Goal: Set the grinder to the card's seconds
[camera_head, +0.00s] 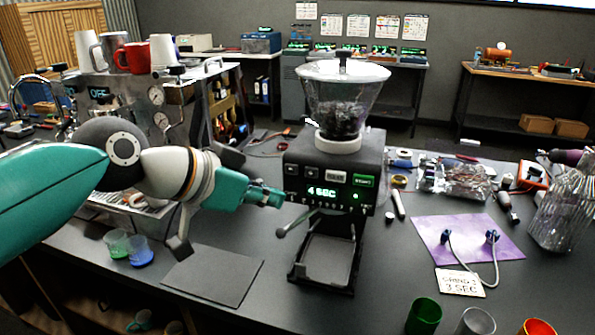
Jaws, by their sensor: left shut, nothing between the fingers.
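The grinder (335,150) stands at the middle of the dark counter, with a clear hopper (343,90) of dark beans on top. Its green display (321,192) reads "4 SEC". Small dark buttons sit above the display at the left, with a pale button and a green-lit button (363,181) at the right. The card (460,282) lies on the counter at the lower right and seems to read "GRIND 3 SEC". My left gripper (280,197) is shut and empty, its fingertips at the left edge of the grinder's front panel; contact cannot be told. My right gripper is out of view.
An espresso machine (158,120) with cups on top stands at the left. A dark mat (212,273) lies before my left arm. A purple mat (468,235) with a bent tube lies right of the grinder. Coloured cups (424,316) stand at the front right.

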